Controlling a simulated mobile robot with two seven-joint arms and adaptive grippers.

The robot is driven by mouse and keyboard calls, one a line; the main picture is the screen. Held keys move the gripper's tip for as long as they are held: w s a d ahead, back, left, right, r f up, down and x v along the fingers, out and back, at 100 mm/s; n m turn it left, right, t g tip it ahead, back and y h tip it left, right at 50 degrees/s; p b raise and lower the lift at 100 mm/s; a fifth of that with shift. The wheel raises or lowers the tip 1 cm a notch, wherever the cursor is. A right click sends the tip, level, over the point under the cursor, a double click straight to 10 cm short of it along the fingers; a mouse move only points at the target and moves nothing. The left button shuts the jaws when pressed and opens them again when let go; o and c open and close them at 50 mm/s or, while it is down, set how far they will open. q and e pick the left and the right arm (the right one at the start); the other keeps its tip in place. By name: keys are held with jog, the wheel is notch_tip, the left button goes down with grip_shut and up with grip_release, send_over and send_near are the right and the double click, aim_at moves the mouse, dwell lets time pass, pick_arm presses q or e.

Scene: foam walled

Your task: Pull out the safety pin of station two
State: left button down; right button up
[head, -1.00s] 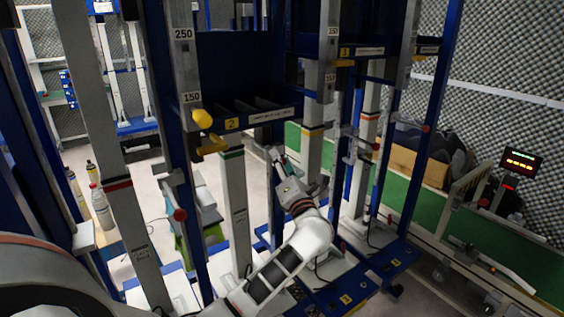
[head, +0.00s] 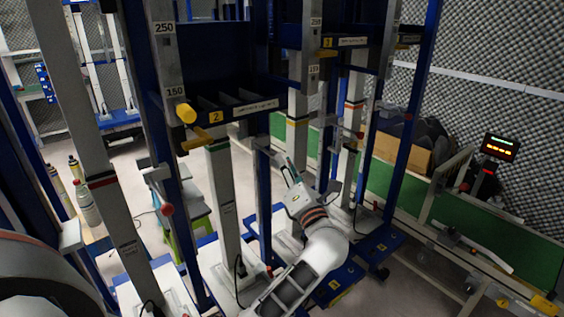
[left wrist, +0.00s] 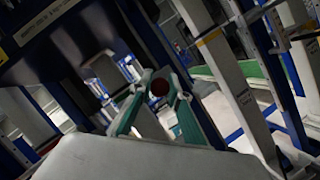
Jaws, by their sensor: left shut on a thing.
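Station two carries a yellow "2" label (head: 215,117) on its blue shelf, with a yellow knob (head: 186,112) and a yellow bar (head: 195,140) at its left. My left gripper (head: 279,158) is just right of the station's slim blue post (head: 264,195), near a small grey bracket (head: 262,142). In the left wrist view, its teal fingers (left wrist: 160,86) are closed around a dark red ball (left wrist: 159,88), the safety pin's knob. The pin's shaft is hidden, so I cannot tell whether it is clear of its hole. My right gripper is out of view.
Another red ball (head: 167,210) sits on the station at the left, and one (head: 360,134) on station three at the right. Upright posts crowd both sides of my arm. A green conveyor (head: 400,195) runs along the right.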

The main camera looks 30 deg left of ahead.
pick_arm(q)
jog(key=shift+d+f, duration=0.15)
jog(key=shift+d, duration=0.05)
jog(key=c, duration=1.9)
grip_release()
jog(key=shift+s, duration=0.1)
jog(key=v, duration=0.7)
jog(key=shift+s+d, duration=0.1)
jog(key=shift+d, duration=0.15)
